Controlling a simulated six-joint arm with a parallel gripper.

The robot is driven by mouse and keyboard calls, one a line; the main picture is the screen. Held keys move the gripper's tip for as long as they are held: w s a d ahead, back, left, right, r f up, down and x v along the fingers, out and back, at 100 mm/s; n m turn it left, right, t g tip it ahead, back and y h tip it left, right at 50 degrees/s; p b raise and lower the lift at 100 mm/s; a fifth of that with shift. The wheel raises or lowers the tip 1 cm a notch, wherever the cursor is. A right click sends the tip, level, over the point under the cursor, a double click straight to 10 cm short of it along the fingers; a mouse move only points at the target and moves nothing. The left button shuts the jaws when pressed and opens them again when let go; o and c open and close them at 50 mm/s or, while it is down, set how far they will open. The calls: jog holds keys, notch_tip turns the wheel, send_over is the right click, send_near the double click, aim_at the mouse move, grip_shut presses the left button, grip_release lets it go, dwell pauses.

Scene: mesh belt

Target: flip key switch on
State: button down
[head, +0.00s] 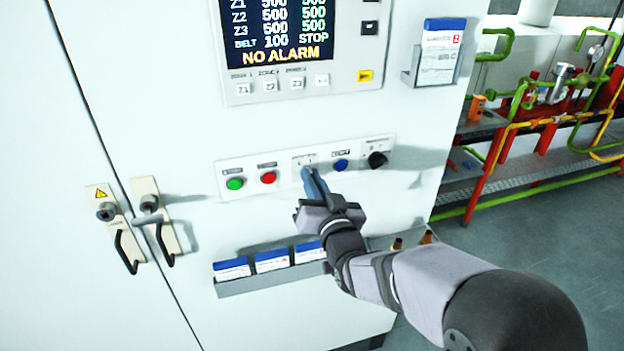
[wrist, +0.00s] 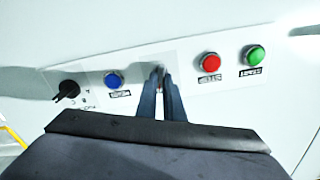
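The key switch (wrist: 160,75) is in the middle of the white control strip on the cabinet front, and only a small grey part of it shows between my fingertips in the wrist view. My gripper (head: 309,175) reaches up to the strip from below right; it also shows in the wrist view (wrist: 160,84). Its two blue fingers stand close together, one on each side of the key, and look closed on it. The fingers hide most of the key in the head view, and its turned position cannot be made out.
On the same strip are a green button (head: 235,183), a red button (head: 268,178), a blue button (head: 341,164) and a black knob (head: 377,160). A display (head: 290,35) reading NO ALARM is above. A tray of blue-and-white boxes (head: 271,261) hangs below. Door handles (head: 150,204) are left.

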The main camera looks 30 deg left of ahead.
jog(key=m+b, duration=0.2)
jog(key=b, duration=0.2)
dwell(0.4)
jog(key=c, duration=1.9)
grip_release()
jog(key=shift+o, duration=0.2)
jog(key=shift+d, duration=0.1)
jog(key=b+v, duration=0.3)
jog(key=v, duration=0.4)
jog(key=shift+b, duration=0.35)
jog(key=shift+s+d, duration=0.1)
